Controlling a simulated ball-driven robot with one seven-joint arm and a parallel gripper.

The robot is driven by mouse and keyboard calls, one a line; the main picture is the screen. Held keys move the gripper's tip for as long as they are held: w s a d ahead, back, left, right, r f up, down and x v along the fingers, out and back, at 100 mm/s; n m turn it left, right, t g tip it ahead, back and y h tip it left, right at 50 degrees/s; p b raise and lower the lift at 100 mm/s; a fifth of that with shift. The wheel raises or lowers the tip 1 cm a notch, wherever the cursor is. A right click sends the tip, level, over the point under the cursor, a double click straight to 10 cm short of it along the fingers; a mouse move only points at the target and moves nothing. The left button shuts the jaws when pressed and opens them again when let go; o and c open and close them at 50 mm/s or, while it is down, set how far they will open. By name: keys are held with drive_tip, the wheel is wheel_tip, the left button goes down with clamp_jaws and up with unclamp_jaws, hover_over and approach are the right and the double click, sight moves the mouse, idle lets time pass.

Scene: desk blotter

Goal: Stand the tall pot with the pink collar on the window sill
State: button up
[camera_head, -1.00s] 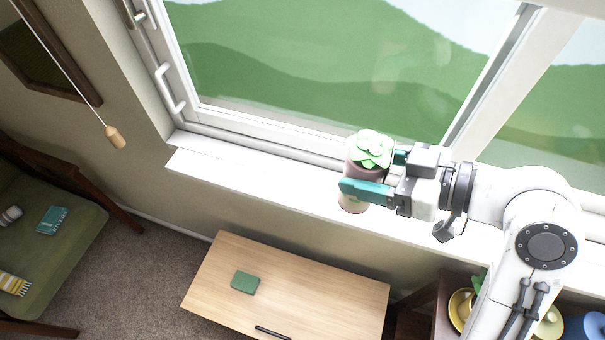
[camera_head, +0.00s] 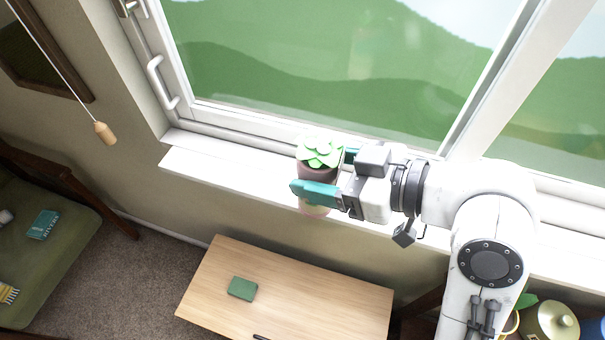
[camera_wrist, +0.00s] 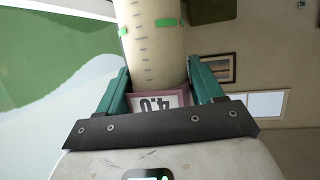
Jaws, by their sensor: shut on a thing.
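The tall pot (camera_head: 314,211) has a mauve-pink collar (camera_head: 318,173) and a pale green succulent on top. In the wrist view its cream body (camera_wrist: 152,45) carries dark tick marks and green patches, and the collar (camera_wrist: 158,99) bears a "4.0" label. My gripper (camera_head: 322,172) has its teal fingers on either side of the pot at the collar and is shut on it. The pot looks upright in the head view, over the front part of the white window sill (camera_head: 215,172). I cannot tell whether its base touches the sill; the finger hides part of it.
The sill is clear left of the pot, with the window pane behind it. A wooden table (camera_head: 300,290) with a green book (camera_head: 242,288) stands below. A pull cord with a wooden knob (camera_head: 104,133) hangs at left. Coloured dishes (camera_head: 550,322) are at lower right.

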drive_tip(key=shift+w+f+b, duration=0.25)
drive_tip(key=shift+f+b, duration=0.15)
drive_tip(key=shift+b, duration=0.15)
drive_tip(key=shift+w+a+f+p, duration=0.2)
drive_tip(key=shift+w+a+f, duration=0.15)
drive_tip(key=shift+w+f, duration=1.35)
drive_tip(key=shift+w+a+f+p, duration=0.2)
drive_tip(key=shift+w+a+f, duration=0.1)
drive_tip(key=shift+w+f, duration=1.3)
drive_tip(key=shift+w+a+f+p, duration=0.2)
drive_tip(key=shift+w+a+f, duration=0.15)
drive_tip(key=shift+w+f, duration=1.35)
drive_tip(key=shift+s+f, duration=0.25)
drive_tip(key=shift+f, duration=0.15)
drive_tip(key=o, duration=1.1)
